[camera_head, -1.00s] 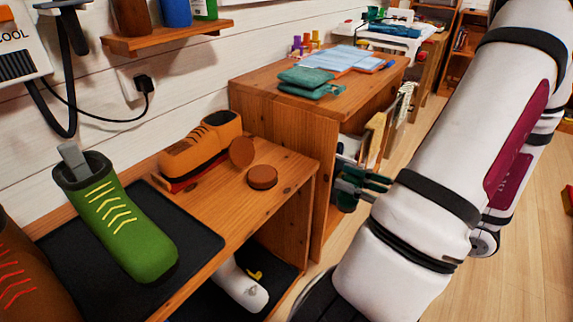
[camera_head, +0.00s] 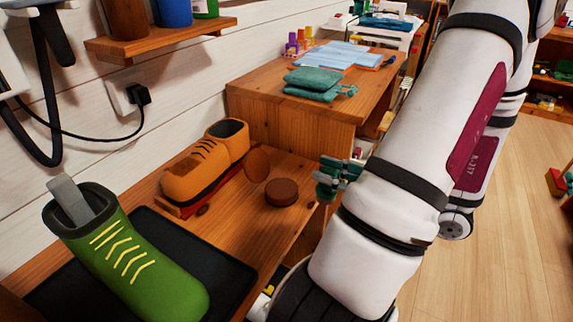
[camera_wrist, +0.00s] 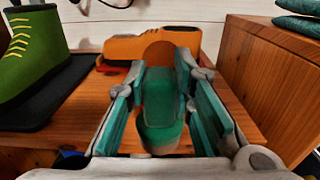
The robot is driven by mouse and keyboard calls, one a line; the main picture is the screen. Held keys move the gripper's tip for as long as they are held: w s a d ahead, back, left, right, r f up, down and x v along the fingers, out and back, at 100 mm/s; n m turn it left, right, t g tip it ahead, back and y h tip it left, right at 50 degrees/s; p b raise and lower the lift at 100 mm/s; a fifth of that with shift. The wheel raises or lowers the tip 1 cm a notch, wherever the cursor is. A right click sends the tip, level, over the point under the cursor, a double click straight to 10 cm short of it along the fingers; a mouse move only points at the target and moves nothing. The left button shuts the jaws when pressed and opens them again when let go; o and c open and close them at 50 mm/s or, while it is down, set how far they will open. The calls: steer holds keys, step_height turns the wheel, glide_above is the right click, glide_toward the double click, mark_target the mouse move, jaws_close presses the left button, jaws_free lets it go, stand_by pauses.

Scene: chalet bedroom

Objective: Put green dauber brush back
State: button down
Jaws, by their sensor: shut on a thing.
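My gripper (camera_head: 336,178) is at the right end of the wooden bench, near the brown round tin (camera_head: 281,194). In the wrist view my gripper (camera_wrist: 162,95) has its teal fingers on both sides of a green object, which I take for the green dauber brush (camera_wrist: 160,115). The brush's far end is partly hidden or hard to make out. The orange shoe also shows beyond the brush in the wrist view (camera_wrist: 125,48).
A green boot (camera_head: 130,260) stands on a black tray (camera_head: 215,265) at the left. A higher wooden cabinet (camera_head: 285,115) with folded teal cloths (camera_head: 312,83) rises behind and right. A wall shelf (camera_head: 160,42) holds bottles. Bare bench surface (camera_head: 225,225) lies between tray and tin.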

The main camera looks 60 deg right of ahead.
steer(key=shift+w+d+f+b, duration=0.8)
steer(key=shift+w+d+b, duration=0.15)
steer(key=shift+w+d, duration=1)
steer(key=shift+w+d+f+b, duration=0.95)
steer(key=shift+w+d, duration=0.75)
steer(key=shift+w, duration=0.45)
steer(key=shift+w+d+f+b, duration=0.7)
steer(key=shift+w+d+b, duration=0.3)
steer(key=shift+w+d, duration=0.95)
steer(key=shift+w+a+f, duration=0.1)
steer(key=c, duration=1.4)
jaws_free()
